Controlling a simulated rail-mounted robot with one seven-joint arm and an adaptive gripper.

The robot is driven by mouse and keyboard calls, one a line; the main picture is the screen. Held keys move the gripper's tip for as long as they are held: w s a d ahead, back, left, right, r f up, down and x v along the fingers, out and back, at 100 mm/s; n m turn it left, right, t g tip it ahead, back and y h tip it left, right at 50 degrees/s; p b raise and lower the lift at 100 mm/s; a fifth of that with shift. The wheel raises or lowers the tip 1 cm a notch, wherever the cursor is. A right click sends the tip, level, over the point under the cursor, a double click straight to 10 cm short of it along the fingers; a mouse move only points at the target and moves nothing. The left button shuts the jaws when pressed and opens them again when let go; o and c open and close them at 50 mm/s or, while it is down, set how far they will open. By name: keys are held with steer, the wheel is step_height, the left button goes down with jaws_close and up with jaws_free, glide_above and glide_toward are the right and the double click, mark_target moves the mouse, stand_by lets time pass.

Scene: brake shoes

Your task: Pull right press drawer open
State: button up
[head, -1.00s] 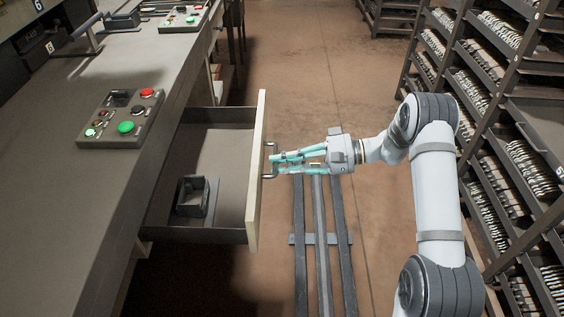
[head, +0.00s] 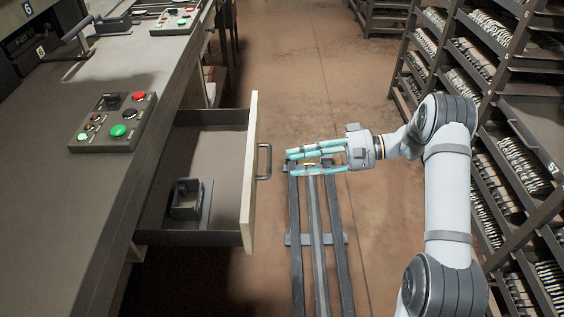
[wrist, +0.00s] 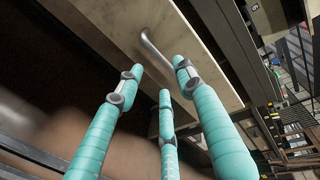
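The press drawer (head: 250,180) stands pulled out from the bench, its inside showing. Its front panel also shows in the wrist view (wrist: 195,60). The metal handle (head: 266,161) sits on the drawer's outer face and shows in the wrist view (wrist: 153,50) beyond the fingertips. My gripper (head: 290,162) is to the right of the handle, with a gap between them. Its teal fingers (wrist: 163,85) are spread apart with nothing between them.
A dark block-shaped holder (head: 187,200) lies inside the drawer. A button panel (head: 115,122) is on the bench top (head: 60,200). Floor rails (head: 318,240) run below my gripper. Shelving racks (head: 500,100) full of parts line the right side. The floor between is open.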

steer(key=v, duration=0.5)
steer(key=shift+d, duration=0.25)
steer(key=x, duration=1.3)
steer(key=shift+a+r, duration=0.15)
steer(key=shift+a, duration=0.05)
steer(key=shift+d, duration=0.1)
